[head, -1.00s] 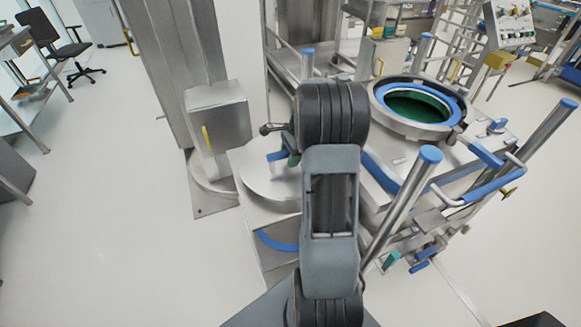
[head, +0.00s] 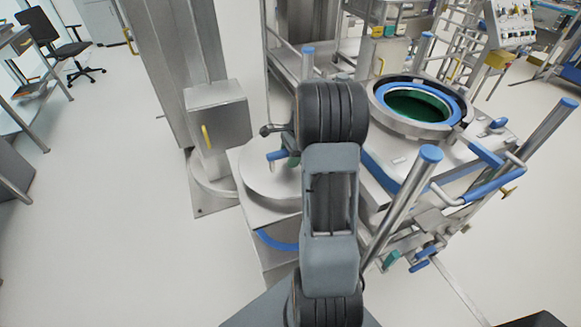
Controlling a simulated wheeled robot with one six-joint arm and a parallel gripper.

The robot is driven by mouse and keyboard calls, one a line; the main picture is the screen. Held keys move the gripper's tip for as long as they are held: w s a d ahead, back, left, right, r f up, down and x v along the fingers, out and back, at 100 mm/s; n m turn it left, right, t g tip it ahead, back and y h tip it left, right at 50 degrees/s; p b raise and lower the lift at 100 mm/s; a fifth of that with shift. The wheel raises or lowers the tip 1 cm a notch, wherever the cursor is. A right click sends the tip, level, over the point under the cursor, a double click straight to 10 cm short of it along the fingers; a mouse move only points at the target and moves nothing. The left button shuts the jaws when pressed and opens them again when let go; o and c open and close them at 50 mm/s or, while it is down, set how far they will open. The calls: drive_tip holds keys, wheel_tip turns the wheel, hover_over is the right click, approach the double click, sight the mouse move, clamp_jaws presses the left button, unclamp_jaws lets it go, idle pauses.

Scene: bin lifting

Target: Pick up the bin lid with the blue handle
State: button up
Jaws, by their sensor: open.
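A round, pale metal lid (head: 262,184) lies left of my arm, on top of a metal bin-like housing (head: 283,262). A short blue handle (head: 277,155) shows above the lid, next to the edge of my arm. A small greenish piece sits beside the handle, partly covered by my arm; I cannot tell what it belongs to. The right part of the lid is hidden behind my arm. My gripper's fingertips do not show; my own arm links cover that area, so I cannot see how the gripper stands relative to the handle.
A round open port (head: 385,95) with a blue ring and green inside is at the right. Steel posts with blue caps (head: 431,153) and blue rails (head: 493,186) stand near it. A steel column with a box (head: 220,115) is at the left. The floor (head: 110,220) at left is clear.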

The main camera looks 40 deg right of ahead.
drive_tip(key=shift+c, duration=0.3)
clamp_jaws()
idle(1.0)
drive_tip(key=shift+w+r, duration=0.1)
drive_tip(key=shift+r, duration=0.05)
